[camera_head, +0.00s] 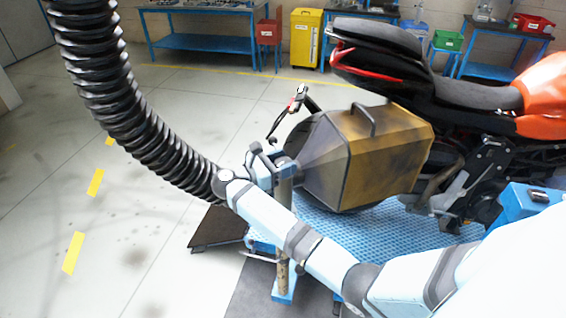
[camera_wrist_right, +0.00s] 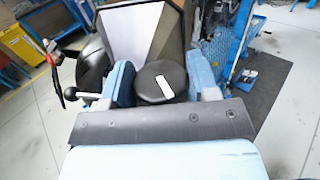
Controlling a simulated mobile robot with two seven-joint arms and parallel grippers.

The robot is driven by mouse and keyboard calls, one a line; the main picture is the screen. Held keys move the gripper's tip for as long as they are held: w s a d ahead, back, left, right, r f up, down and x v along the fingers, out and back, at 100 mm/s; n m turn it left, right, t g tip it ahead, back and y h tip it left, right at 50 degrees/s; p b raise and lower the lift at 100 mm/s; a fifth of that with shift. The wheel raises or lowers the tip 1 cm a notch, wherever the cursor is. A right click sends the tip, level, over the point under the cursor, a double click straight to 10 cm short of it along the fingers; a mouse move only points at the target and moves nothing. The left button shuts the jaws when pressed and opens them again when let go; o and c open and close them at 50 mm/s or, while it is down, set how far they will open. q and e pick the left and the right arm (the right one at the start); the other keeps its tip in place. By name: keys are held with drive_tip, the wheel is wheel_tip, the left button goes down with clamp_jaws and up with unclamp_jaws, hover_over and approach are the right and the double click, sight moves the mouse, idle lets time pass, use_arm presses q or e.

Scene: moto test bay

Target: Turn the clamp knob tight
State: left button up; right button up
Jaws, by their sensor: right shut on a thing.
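The clamp knob (camera_wrist_right: 154,88) is round and black with a white bar mark on its face. It shows in the right wrist view between the two blue fingers of my right gripper (camera_wrist_right: 163,78), which are shut on it. The white bar is tilted. In the head view my right gripper (camera_head: 268,166) is beside the narrow end of a yellow-brown hood (camera_head: 390,150), at the top of a worn post (camera_head: 283,235); the knob itself is hidden there. My left gripper is not in view.
A black ribbed hose (camera_head: 120,90) hangs at the left. An orange and black motorcycle (camera_head: 470,95) stands behind the hood on a blue textured platform (camera_head: 350,225). The floor at the left is clear.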

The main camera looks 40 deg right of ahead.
drive_tip(key=shift+r, duration=0.1)
drive_tip(key=o, duration=0.9)
drive_tip(key=a+b, duration=0.1)
drive_tip(key=a, duration=0.3)
drive_tip(key=a+b, duration=0.1)
drive_tip(key=a, duration=0.4)
drive_tip(key=w+a+b, duration=0.1)
drive_tip(key=a, duration=0.3)
drive_tip(key=shift+w+a, duration=0.1)
drive_tip(key=shift+a, duration=0.2)
drive_tip(key=shift+a, duration=0.1)
